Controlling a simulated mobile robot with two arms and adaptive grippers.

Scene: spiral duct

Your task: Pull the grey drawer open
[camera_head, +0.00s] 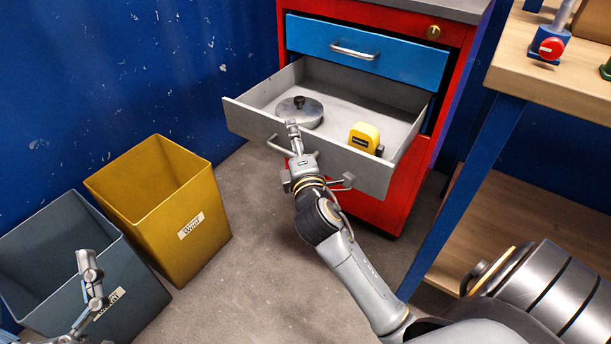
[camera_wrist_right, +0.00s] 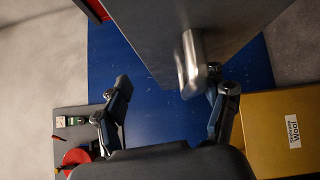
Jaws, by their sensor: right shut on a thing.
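The grey drawer (camera_head: 245,117) is pulled well out of the red cabinet (camera_head: 440,150), and its inside shows. Its bar handle (camera_head: 278,146) is on the front panel, partly hidden by my right gripper (camera_head: 294,138). My right gripper is shut on the handle. In the right wrist view the handle (camera_wrist_right: 190,65) shows by the right-hand finger of the gripper (camera_wrist_right: 165,95), under the grey front panel (camera_wrist_right: 175,20). My left gripper (camera_head: 88,262) is at the lower left, in front of the grey bin; its jaw opening is unclear.
In the drawer lie a round metal lid (camera_head: 300,117) with a black knob and a yellow tape measure (camera_head: 364,136). A blue drawer (camera_head: 370,52) above is shut. Yellow (camera_head: 150,205) and grey (camera_head: 130,290) bins stand left. A wooden workbench (camera_head: 550,70) is right. Floor below the drawer is bare.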

